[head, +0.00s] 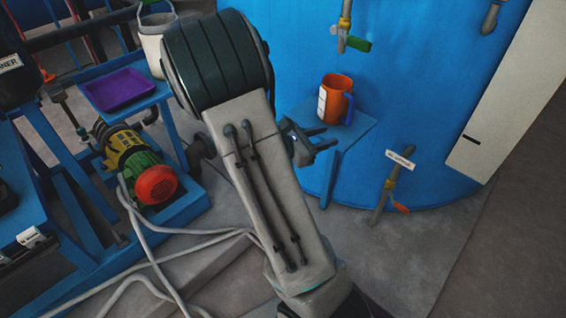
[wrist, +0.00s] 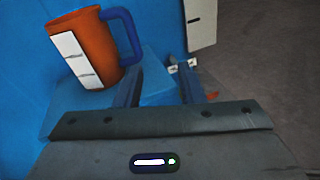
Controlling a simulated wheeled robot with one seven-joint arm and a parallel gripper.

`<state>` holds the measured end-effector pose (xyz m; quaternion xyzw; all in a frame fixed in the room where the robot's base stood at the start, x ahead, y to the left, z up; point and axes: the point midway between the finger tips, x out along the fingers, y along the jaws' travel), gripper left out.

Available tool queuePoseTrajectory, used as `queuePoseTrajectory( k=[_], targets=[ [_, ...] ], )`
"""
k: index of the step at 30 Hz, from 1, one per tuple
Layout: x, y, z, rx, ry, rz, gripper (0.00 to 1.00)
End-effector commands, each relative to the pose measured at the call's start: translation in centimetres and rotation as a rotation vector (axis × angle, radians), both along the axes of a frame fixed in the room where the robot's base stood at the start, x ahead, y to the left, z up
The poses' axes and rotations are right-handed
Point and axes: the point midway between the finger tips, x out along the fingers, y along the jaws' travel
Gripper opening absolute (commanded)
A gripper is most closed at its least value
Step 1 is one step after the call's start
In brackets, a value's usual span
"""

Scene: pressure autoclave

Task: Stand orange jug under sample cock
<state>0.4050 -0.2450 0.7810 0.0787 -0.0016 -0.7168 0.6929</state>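The orange jug (head: 337,88) has a blue handle and a white label strip. It stands upright on a small blue shelf (head: 362,128) fixed to the blue tank. A brass cock with a green handle (head: 358,43) comes out of the tank, and its spout appears above the jug's mouth; exact alignment is hard to tell. My gripper (head: 318,138) is at the shelf's left front edge, open and empty, apart from the jug. In the wrist view the jug (wrist: 90,52) is at upper left, beyond the open fingers (wrist: 162,84), its handle towards the right.
A lower pipe with an orange-handled valve and tag (head: 392,182) stands right of the shelf. A pump with a red end (head: 155,184), a purple tray (head: 118,89) and a pale bucket (head: 153,40) are at left. Pale hoses cross the floor; the right floor is clear.

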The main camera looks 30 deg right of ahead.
Motion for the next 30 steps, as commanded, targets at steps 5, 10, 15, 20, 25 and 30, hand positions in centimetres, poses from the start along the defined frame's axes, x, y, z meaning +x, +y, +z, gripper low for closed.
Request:
queuePoseTrajectory(
  k=[5,10,15,20,25,30],
  targets=[
    [-5.4,2.4,-0.4,0.277,-0.271,-0.262,0.35],
    [-9.0,7.1,-1.1,0.556,-0.540,-0.510,0.35],
    [-10.7,13.2,-0.6,0.833,-0.801,-0.741,0.35],
    [-11.0,18.4,0.9,1.060,-1.006,-0.923,0.35],
    [-11.0,21.8,2.4,1.208,-1.130,-1.044,0.35],
    [-10.9,24.4,2.8,1.252,-1.164,-1.081,0.35]
  ],
)
